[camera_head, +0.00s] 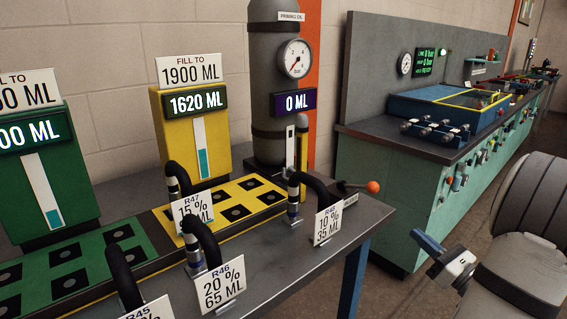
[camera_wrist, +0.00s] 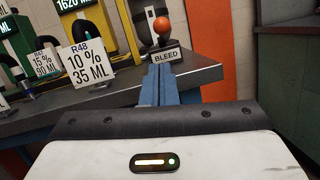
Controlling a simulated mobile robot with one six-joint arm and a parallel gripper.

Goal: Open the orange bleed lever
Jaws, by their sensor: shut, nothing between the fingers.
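The bleed lever (camera_head: 371,187) has an orange ball on a short rod that points right, at the bench's right end beside the grey tank (camera_head: 275,80). In the wrist view its orange ball (camera_wrist: 160,25) stands near the top centre, above a small "BLEED" sign (camera_wrist: 168,55). My gripper (camera_head: 417,236) is to the right of the lever and lower in the head view, apart from it. Its blue fingers (camera_wrist: 159,72) are closed together with nothing between them. In the wrist view they point toward the sign and overlap the bench edge; the exact distance is unclear.
The yellow container (camera_head: 165,140) reads 1620 ML under "FILL TO 1900 ML". Several black hoses with tags stand along the bench (camera_head: 300,265). A teal bench (camera_head: 385,195) stands behind, right.

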